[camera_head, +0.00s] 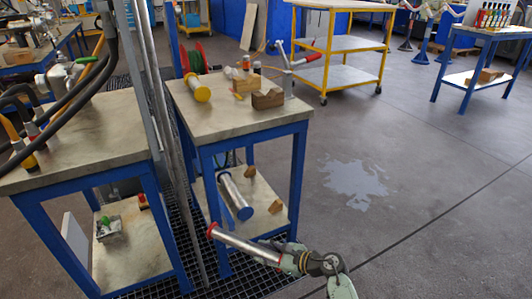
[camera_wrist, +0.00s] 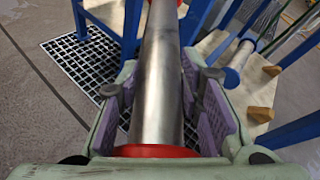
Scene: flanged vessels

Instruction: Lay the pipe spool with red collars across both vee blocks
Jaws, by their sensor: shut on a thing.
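The pipe spool with red collars (camera_head: 246,246) is a bare metal tube held in my gripper (camera_head: 290,259), low in front of the small blue table. One red collar (camera_head: 211,230) points left, toward that table. In the wrist view the spool (camera_wrist: 161,80) runs lengthwise between the purple pads, with its near red collar (camera_wrist: 155,151) by the palm. Two small wooden blocks, seemingly the vee blocks, stand on the lower shelf: one at the back (camera_head: 250,171) and one at the front (camera_head: 274,205). They also show in the wrist view (camera_wrist: 260,113). Nothing lies across them.
A blue-collared spool (camera_head: 235,195) lies on that shelf (camera_head: 265,222), left of the blocks. The blue table legs (camera_head: 298,167) and the tabletop (camera_head: 215,125) bound the shelf. A yellow-collared spool (camera_head: 197,88) and a wooden block (camera_head: 267,99) are on top.

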